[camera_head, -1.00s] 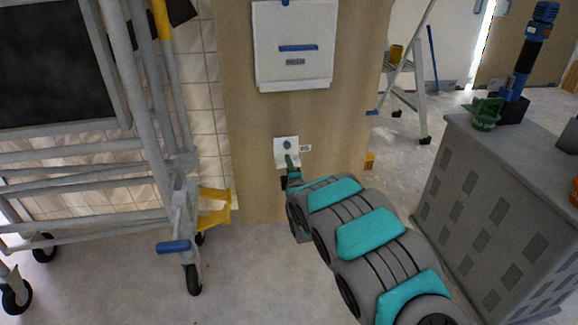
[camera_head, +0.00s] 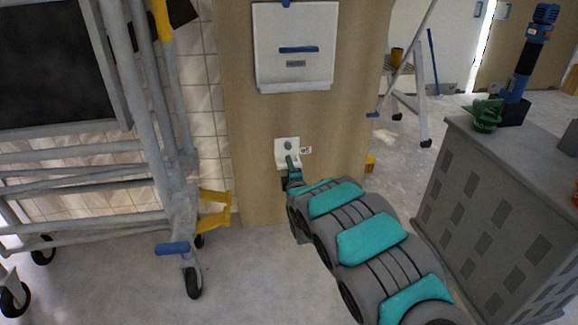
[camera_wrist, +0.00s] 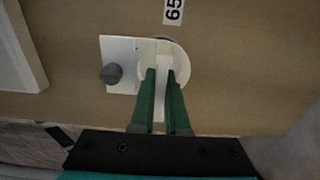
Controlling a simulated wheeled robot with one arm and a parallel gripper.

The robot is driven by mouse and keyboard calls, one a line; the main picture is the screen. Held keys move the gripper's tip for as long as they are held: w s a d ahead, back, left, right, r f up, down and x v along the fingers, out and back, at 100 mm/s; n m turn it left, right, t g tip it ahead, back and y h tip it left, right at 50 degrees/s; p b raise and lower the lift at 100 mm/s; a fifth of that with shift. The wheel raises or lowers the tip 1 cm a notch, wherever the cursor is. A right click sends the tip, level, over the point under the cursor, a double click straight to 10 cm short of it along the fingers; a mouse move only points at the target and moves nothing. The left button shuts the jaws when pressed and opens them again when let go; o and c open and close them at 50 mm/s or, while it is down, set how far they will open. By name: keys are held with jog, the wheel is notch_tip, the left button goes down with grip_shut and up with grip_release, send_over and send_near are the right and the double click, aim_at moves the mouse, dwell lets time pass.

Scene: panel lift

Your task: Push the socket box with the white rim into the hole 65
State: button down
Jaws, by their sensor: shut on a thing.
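The socket box (camera_wrist: 181,62) shows a round white rim in the wrist view, against the wooden panel by the label 65 (camera_wrist: 173,10). A thin dark crescent shows at its edge; most of the hole is hidden, and I cannot tell how deep the box sits. My gripper (camera_wrist: 162,90) has its green fingers shut on a white part of the box. A white plate with a grey knob (camera_wrist: 111,74) lies beside and partly behind the rim. In the head view the white plate (camera_head: 281,158) and my gripper (camera_head: 290,165) are at the panel, left of the label.
A white box (camera_head: 294,65) is mounted higher on the wooden panel (camera_head: 250,130). A metal scaffold trolley (camera_head: 180,215) stands at left. A grey cabinet (camera_head: 480,205) with tools on top stands at right. A stepladder (camera_head: 410,100) is behind. Floor between is clear.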

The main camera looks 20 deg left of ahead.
jog(key=shift+w+a+f, duration=0.15)
jog(key=shift+w+a, duration=0.25)
jog(key=shift+w, duration=0.15)
jog(key=shift+w+a+b, duration=0.15)
jog(key=shift+w+b, duration=0.15)
jog(key=shift+b, duration=0.1)
jog(key=shift+b+x, duration=0.45)
jog(key=shift+x, duration=1.05)
dwell(0.8)
dwell(0.4)
jog(key=c, duration=0.8)
grip_release()
jog(key=shift+c, duration=0.2)
